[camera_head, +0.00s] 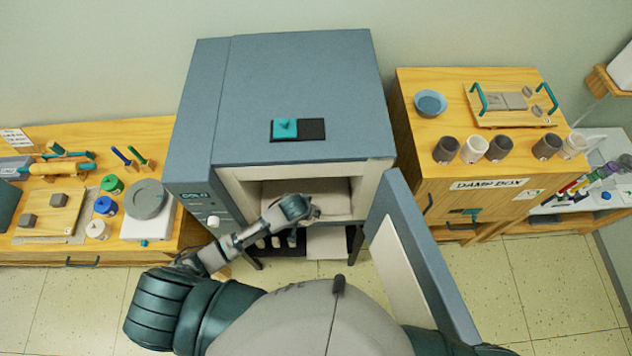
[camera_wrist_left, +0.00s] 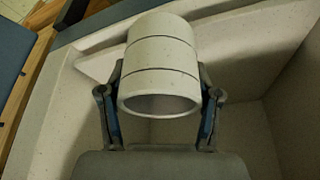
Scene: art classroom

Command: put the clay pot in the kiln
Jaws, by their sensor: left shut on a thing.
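The kiln (camera_head: 290,90) is a blue-grey box at the back centre. Its door (camera_head: 420,265) stands open to the right, and its pale chamber (camera_head: 340,195) faces me. My left arm reaches to the chamber opening, with my left gripper (camera_head: 305,211) at its mouth. In the left wrist view, my left gripper (camera_wrist_left: 160,108) is shut on the clay pot (camera_wrist_left: 160,60), a pale cylinder with dark rings. Pale chamber walls surround it there; I cannot tell if it touches the floor. In the head view the pot is mostly hidden by my gripper. My right gripper is not in view.
A wooden damp box (camera_head: 475,165) with several cups and a blue bowl (camera_head: 431,103) stands to the right. A wooden bench (camera_head: 70,255) with tools, jars and a round grey turntable (camera_head: 146,199) stands to the left. The open door borders the opening's right side.

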